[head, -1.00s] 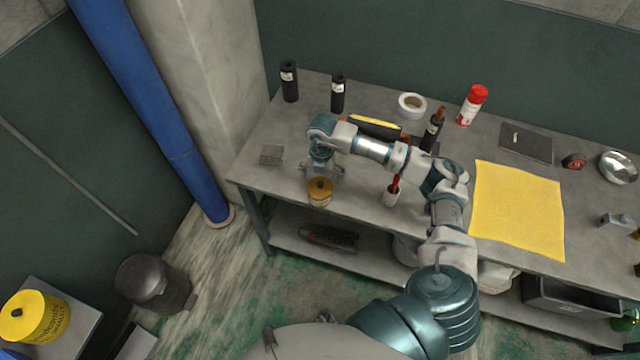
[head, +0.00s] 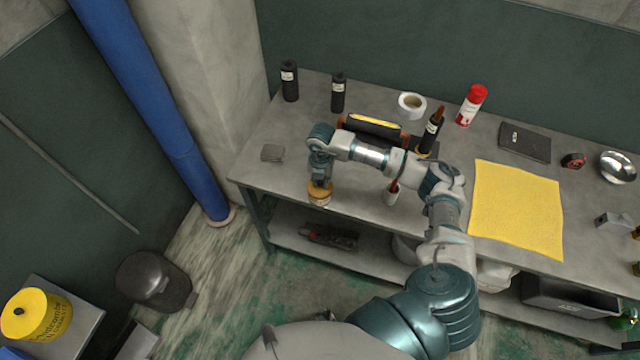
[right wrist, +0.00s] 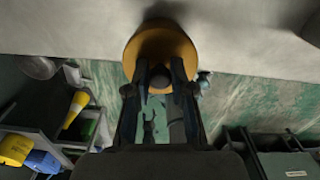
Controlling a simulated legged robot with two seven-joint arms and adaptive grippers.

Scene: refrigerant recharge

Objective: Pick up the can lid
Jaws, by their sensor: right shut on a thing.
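The can lid (head: 319,188) is a round, orange-yellow cap with a dark knob in its middle. The lid still appears to touch the can; I cannot tell of any gap. My left gripper is not in view.
A yellow bucket (head: 36,314) stands at lower left.

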